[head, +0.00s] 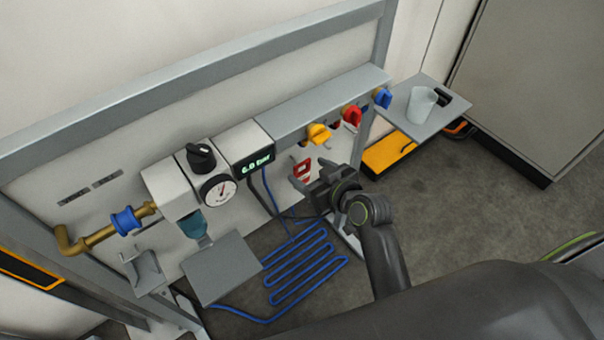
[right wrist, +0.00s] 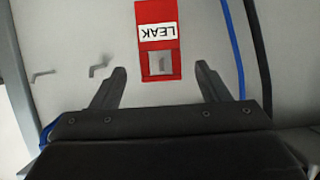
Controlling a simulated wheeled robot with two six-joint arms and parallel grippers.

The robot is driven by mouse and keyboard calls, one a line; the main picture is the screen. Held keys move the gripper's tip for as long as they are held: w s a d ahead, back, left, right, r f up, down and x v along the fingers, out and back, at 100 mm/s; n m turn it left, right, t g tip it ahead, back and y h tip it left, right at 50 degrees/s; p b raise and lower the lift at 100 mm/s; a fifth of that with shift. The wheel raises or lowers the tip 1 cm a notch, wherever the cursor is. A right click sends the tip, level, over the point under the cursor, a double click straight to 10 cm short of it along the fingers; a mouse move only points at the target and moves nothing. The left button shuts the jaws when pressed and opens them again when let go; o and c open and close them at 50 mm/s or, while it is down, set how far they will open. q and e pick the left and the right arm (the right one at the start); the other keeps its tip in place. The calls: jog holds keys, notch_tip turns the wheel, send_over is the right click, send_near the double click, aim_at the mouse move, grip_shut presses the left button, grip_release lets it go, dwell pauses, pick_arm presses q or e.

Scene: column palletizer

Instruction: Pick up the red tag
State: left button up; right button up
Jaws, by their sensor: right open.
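The red tag (right wrist: 157,43) shows in the right wrist view against the pale panel. It has a white label reading LEAK, upside down in that view, and a grey patch with a small mark near its end. In the head view the red tag (head: 302,168) is small, just above my right gripper. My right gripper (right wrist: 160,80) is open, its two fingertips on either side of the tag's grey end, with gaps on both sides. In the head view my right gripper (head: 301,177) is at the panel below the yellow knob. I cannot tell whether it touches the tag. My left gripper is not in view.
Yellow (head: 318,134), red (head: 352,116) and blue (head: 382,97) knobs line the rail above. A pressure gauge (head: 219,190), a grey shelf (head: 220,268) and blue coiled tubing (head: 300,262) are to the left. A cup (head: 420,104) stands on a side shelf at right.

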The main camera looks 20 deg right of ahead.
aim_at(302, 164)
jog(key=x, duration=0.4)
jog(key=shift+f, duration=0.15)
jog(key=c, duration=1.1)
jog(key=shift+r, duration=0.3)
jog(key=shift+s+d+b, duration=0.35)
jog(key=shift+s+d, duration=0.65)
jog(key=shift+s, duration=1.85)
jog(key=shift+s+d+b, duration=0.3)
jog(key=shift+s+d, duration=0.65)
jog(key=shift+s, duration=1.9)
jog(key=shift+s+d+b, duration=0.35)
jog(key=shift+s+d, duration=0.65)
jog(key=shift+s, duration=1.85)
